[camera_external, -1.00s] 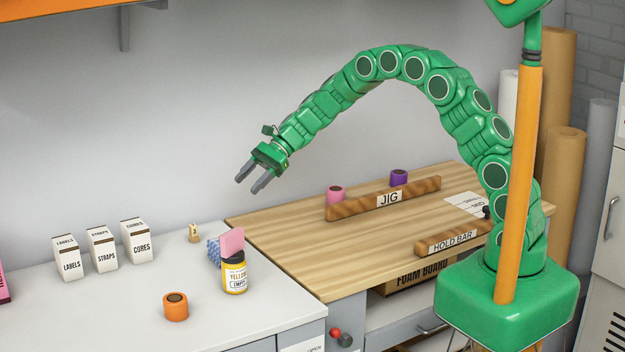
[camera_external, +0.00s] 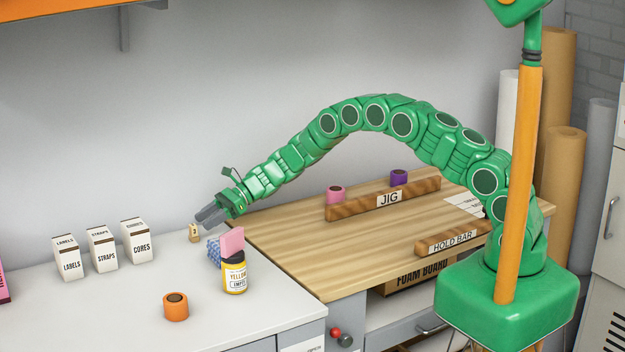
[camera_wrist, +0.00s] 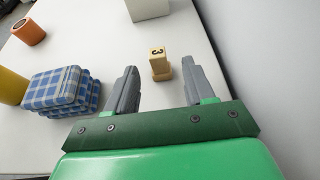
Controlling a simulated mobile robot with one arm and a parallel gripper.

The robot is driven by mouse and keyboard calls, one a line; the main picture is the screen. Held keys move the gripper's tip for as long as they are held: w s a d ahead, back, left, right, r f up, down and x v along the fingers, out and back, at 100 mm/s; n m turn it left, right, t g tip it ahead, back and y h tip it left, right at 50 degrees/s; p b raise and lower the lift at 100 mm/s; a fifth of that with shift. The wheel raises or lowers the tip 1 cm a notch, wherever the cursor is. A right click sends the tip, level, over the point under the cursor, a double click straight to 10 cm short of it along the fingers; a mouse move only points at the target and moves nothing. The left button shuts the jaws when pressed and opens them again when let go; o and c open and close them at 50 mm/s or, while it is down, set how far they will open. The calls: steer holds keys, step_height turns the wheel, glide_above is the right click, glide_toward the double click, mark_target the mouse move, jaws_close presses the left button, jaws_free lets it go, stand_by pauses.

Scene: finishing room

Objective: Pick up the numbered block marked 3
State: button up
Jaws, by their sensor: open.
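The small tan wooden block marked 3 (camera_wrist: 158,60) stands on the white counter in the wrist view, ahead of my gripper and between the lines of its two fingers. In the external view the block (camera_external: 194,233) is near the back of the counter, just left of my fingertips. My gripper (camera_external: 204,217) is open and empty, reaching down toward the block from the right. In the wrist view my gripper (camera_wrist: 158,80) shows both grey fingers apart. I cannot tell whether a finger touches the block.
A blue checked cloth stack (camera_wrist: 62,90) lies left of my gripper, beside a yellow jar (camera_external: 234,276) with a pink piece on top. White boxes (camera_external: 103,249) stand left, an orange roll (camera_external: 176,308) in front. The wall rises behind. The wooden bench (camera_external: 290,235) lies right.

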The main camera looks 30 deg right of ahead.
mark_target(196, 227)
steer(key=shift+x, duration=3.7)
steer(key=shift+s, duration=0.1)
jaws_close()
